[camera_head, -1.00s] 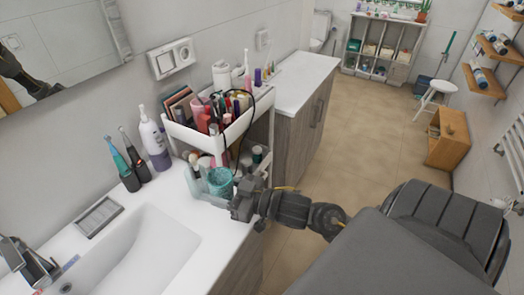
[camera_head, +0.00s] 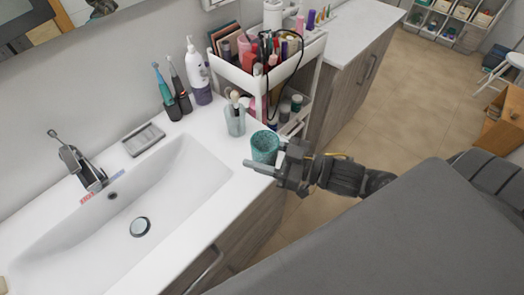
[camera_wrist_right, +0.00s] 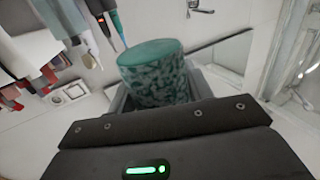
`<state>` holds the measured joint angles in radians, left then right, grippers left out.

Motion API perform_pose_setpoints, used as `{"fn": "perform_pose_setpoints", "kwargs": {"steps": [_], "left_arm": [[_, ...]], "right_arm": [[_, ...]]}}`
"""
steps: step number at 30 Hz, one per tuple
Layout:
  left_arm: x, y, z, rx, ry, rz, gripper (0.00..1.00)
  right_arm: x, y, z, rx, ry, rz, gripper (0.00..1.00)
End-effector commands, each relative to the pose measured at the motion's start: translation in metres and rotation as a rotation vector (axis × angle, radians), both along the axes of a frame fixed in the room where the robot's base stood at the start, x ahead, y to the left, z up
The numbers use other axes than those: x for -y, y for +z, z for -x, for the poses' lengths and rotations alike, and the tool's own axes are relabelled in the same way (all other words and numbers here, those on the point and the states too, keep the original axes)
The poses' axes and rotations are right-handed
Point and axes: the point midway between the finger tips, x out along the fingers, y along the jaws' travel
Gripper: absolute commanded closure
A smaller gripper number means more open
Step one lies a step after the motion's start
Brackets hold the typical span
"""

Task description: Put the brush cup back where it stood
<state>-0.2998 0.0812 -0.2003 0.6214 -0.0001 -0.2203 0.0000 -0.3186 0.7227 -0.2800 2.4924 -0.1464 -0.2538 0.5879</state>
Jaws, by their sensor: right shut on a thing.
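My right gripper (camera_head: 266,156) is shut on a teal marbled cup (camera_head: 265,148) at the counter's front edge. The cup looks upright and its open top shows no brushes. I cannot tell whether its base touches the counter. In the right wrist view the same cup (camera_wrist_right: 158,72) stands between the fingers, its lower part hidden by the gripper body. A clear grey cup with several makeup brushes (camera_head: 235,121) stands upright on the counter, behind and left of the teal cup, apart from it. My left gripper is not in view.
A white cart (camera_head: 255,82) full of cosmetics stands behind the cups. A pump bottle (camera_head: 199,80) and electric toothbrushes (camera_head: 173,96) stand at the back. The sink (camera_head: 145,215) and soap dish (camera_head: 144,139) are to the left. Bare counter lies between the sink and the cups.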

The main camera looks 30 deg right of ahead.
Motion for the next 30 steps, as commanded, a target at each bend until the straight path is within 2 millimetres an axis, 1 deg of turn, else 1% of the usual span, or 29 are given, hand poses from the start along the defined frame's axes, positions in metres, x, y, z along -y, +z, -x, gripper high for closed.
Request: {"fn": "perform_pose_setpoints", "kwargs": {"steps": [1,8,9,12,15,17,26,30], "left_arm": [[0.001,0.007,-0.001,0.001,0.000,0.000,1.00],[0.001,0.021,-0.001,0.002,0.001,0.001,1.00],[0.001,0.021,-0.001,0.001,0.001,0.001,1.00],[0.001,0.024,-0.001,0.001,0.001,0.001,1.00],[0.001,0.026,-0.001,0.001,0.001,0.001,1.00],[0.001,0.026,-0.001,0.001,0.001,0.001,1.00],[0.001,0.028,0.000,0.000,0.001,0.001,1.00],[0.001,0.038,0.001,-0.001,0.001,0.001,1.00]], "right_arm": [[0.006,-0.002,-0.012,-0.004,-0.004,0.005,0.74],[0.030,-0.026,-0.060,-0.006,-0.006,0.000,0.74],[0.033,-0.036,-0.065,-0.008,-0.005,-0.001,0.74],[0.040,-0.055,-0.078,-0.008,-0.005,-0.002,0.74],[0.045,-0.068,-0.087,-0.006,-0.004,-0.002,0.74],[0.047,-0.074,-0.091,-0.006,-0.004,-0.002,0.74],[0.051,-0.084,-0.098,-0.006,-0.003,-0.002,0.74],[0.050,-0.103,-0.099,-0.008,-0.004,-0.003,0.74]]}}
